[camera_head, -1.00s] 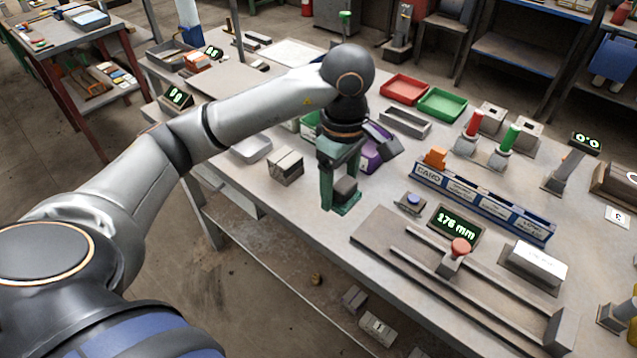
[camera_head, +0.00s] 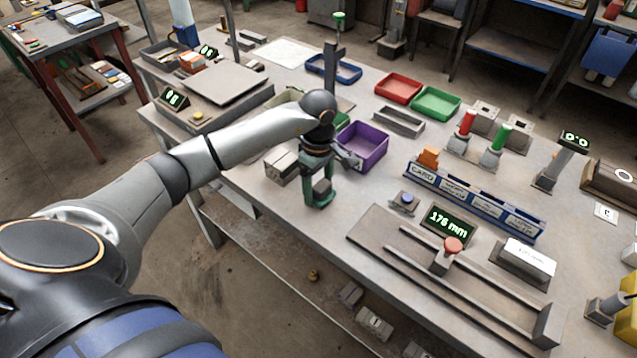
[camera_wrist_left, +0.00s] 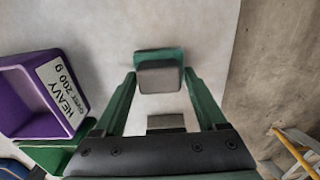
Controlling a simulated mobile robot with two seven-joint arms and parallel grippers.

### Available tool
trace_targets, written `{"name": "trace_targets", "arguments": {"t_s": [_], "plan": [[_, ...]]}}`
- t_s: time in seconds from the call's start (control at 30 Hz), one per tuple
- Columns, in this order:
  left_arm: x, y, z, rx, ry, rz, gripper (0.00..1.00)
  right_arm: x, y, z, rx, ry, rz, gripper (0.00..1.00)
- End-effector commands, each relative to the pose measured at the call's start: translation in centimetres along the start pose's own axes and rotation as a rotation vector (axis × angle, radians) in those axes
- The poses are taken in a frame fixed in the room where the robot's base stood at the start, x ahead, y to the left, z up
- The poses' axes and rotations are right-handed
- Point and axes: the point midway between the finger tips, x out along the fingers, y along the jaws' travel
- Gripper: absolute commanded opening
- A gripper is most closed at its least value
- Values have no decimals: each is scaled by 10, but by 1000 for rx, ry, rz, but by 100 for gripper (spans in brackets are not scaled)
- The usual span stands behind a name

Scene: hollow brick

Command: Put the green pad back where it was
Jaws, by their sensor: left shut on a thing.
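My left gripper (camera_head: 319,192) has dark green fingers and is over the near-left part of the bench. It is shut on a grey block with a flat green base, which I take to be the green pad (camera_head: 318,204). In the left wrist view the green base (camera_wrist_left: 158,54) shows beyond the grey block, which sits between the fingertips (camera_wrist_left: 160,78). I cannot tell whether the base touches the bench. My right gripper is not in view.
A purple bin (camera_head: 364,143) labelled HEAVY in the wrist view stands right of the gripper. Bare bench (camera_head: 300,222) lies in front.

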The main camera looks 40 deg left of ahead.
Motion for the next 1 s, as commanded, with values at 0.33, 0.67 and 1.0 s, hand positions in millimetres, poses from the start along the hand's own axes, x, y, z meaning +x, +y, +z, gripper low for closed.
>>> {"name": "trace_targets", "arguments": {"t_s": [0.33, 0.67, 1.0], "plan": [[4, 0, 0, 0, 0, 2, 75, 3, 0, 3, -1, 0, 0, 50], [2, 0, 0, 0, 0, 1, 100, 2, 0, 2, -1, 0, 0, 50], [-17, 2, 0, 1, 1, 7, 100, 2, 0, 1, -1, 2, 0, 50]]}}
